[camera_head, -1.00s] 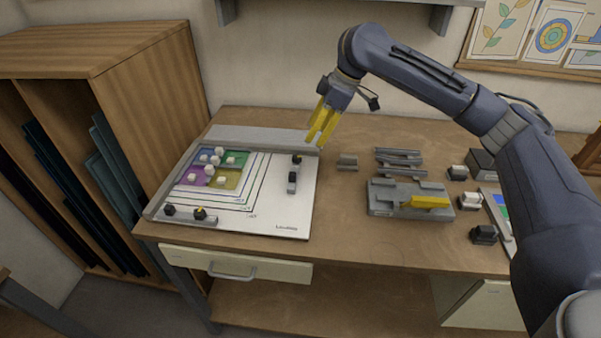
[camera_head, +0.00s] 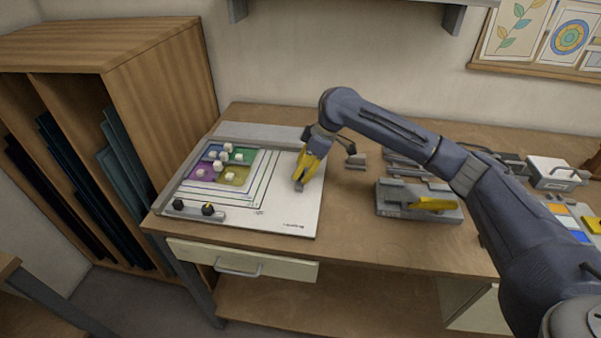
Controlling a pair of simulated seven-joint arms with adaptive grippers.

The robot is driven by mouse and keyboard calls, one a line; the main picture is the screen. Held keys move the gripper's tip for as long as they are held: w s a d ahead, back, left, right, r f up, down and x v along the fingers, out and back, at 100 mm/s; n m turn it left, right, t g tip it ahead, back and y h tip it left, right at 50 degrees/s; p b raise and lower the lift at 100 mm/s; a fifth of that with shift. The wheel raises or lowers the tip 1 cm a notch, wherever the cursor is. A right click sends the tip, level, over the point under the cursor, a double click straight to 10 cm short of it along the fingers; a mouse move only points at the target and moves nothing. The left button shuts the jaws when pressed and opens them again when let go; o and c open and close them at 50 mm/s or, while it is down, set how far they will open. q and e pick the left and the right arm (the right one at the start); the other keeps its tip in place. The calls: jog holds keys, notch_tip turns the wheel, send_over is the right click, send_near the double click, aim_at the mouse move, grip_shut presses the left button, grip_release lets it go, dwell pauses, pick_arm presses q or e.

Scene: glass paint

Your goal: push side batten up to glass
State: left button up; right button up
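The coloured glass panel (camera_head: 240,175), with purple, blue, green and yellow fields, lies on the white board (camera_head: 285,222), with several small white blocks on it. A small grey end (camera_head: 299,187) shows under the fingertips, seemingly the batten. The rest of it and its knobs are hidden behind the fingers. A clear gap of board with printed lines lies between the glass and the gripper. Whether the fingers are closed on anything cannot be told. My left gripper is not in view.
A front batten (camera_head: 188,212) with two dark knobs lies along the board's front left edge. A grey rail (camera_head: 262,132) runs along the back. A grey fixture with a yellow bar (camera_head: 390,199) stands to the right. Bare bench lies between board and fixture.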

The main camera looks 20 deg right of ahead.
jog(key=shift+x, duration=0.85)
jog(key=shift+c, duration=0.5)
grip_shut()
